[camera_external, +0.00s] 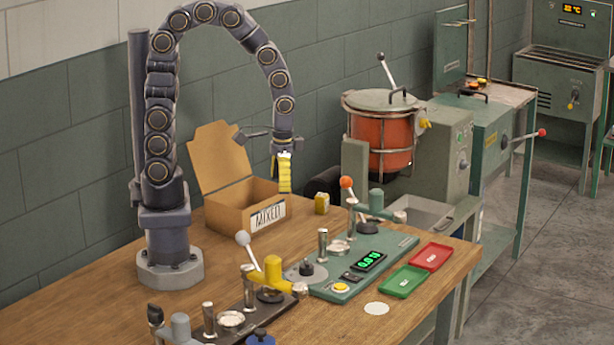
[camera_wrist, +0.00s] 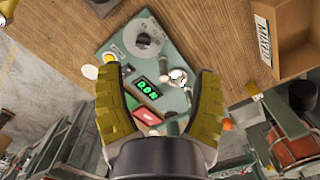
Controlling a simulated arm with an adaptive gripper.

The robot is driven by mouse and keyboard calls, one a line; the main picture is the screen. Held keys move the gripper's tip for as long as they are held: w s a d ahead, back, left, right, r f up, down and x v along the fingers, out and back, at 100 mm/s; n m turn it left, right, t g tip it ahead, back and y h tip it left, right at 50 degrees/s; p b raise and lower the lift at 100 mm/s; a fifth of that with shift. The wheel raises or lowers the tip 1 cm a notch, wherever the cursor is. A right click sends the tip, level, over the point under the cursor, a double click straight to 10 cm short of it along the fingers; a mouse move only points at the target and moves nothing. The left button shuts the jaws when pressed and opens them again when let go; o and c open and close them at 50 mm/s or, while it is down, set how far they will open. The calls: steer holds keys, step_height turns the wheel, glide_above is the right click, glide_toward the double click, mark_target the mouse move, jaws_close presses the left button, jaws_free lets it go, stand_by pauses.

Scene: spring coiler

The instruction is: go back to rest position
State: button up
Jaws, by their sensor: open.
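My gripper (camera_external: 284,172) hangs pointing down above the wooden table, just right of the open cardboard box marked MIXED. In the wrist view my gripper (camera_wrist: 160,95) shows two yellow ridged fingers spread apart with nothing between them. My arm rises from its base at the table's back left and arches over to the gripper. Below the gripper the wrist view shows a green tester panel with a lit display (camera_wrist: 146,90).
The cardboard box (camera_external: 236,205) stands near the wall. The tester panel (camera_external: 330,285), red tray (camera_external: 431,256), green tray (camera_external: 402,281) and yellow lever press (camera_external: 272,272) fill the front. A red pot (camera_external: 381,140) stands behind.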

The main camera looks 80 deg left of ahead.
steer(key=s+a+r, duration=0.2)
steer(key=s+r, duration=0.2)
steer(key=s, duration=0.3)
steer(key=s+a+r+g, duration=0.1)
steer(key=s+a+r, duration=0.1)
steer(key=s+r, duration=0.3)
steer(key=shift+s+a, duration=0.15)
steer(key=shift+s, duration=0.9)
